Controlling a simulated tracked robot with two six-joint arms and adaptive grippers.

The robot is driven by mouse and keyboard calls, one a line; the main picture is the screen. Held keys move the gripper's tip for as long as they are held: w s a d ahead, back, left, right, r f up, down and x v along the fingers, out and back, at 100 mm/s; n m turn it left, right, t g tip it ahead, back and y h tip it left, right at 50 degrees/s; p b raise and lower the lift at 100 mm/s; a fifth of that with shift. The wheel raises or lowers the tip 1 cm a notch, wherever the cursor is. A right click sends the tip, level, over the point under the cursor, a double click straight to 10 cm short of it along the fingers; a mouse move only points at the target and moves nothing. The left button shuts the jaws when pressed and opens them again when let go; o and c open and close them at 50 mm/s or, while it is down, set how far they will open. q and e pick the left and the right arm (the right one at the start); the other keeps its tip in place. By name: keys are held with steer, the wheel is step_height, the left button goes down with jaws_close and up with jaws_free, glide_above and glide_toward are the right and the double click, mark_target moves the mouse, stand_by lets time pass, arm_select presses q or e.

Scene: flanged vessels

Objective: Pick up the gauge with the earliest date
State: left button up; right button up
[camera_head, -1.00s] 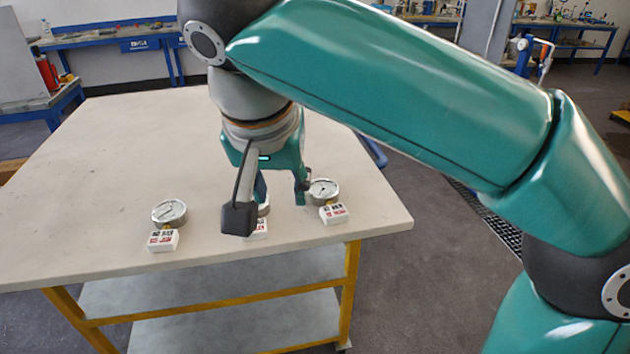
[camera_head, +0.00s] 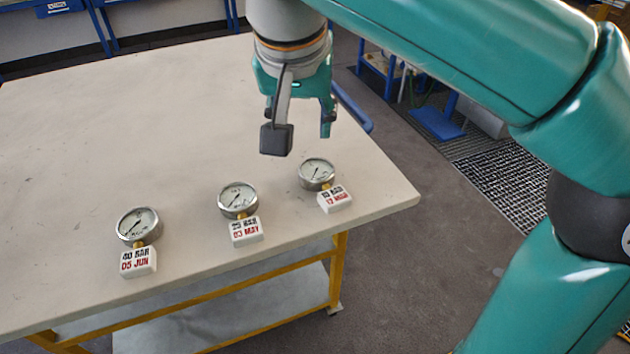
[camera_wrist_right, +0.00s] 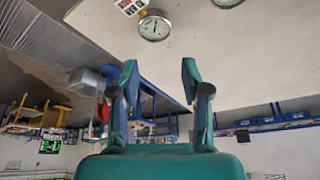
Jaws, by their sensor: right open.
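Three round gauges with white dials and date tags stand in a row near the table's front edge. The left gauge (camera_head: 138,225) has a tag reading 40 BAR, 05 JUN. The middle gauge (camera_head: 238,198) has a tag reading 03 MAY. The right gauge (camera_head: 317,173) has a smaller tag (camera_head: 335,198) that seems to read MAR; its day is hard to read. My right gripper (camera_head: 300,122) is open and empty, above and behind the right gauge. In the wrist view its fingers (camera_wrist_right: 160,82) are apart, with the right gauge (camera_wrist_right: 155,25) beyond them. My left gripper is out of view.
The pale table (camera_head: 110,120) is bare behind the gauges. Its right edge drops to a floor with a metal grating (camera_head: 500,180). A blue bench (camera_head: 60,8) stands at the back.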

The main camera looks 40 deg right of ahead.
steer(key=o, duration=0.5)
steer(key=shift+s+d+f, duration=0.1)
steer(key=shift+d, duration=0.05)
steer(key=o, duration=0.3)
steer(key=shift+d+f, duration=0.1)
steer(key=shift+f, duration=0.3)
steer(key=b, duration=0.2)
glide_above(315, 171)
steer(key=s+a, duration=0.2)
step_height(315, 171, down, 9)
steer(key=shift+w+f, duration=0.15)
steer(key=shift+f, duration=0.05)
steer(key=shift+d+x, duration=0.15)
steer(key=shift+x, duration=1.25)
steer(key=shift+d+x, duration=0.15)
steer(key=shift+x, duration=1.2)
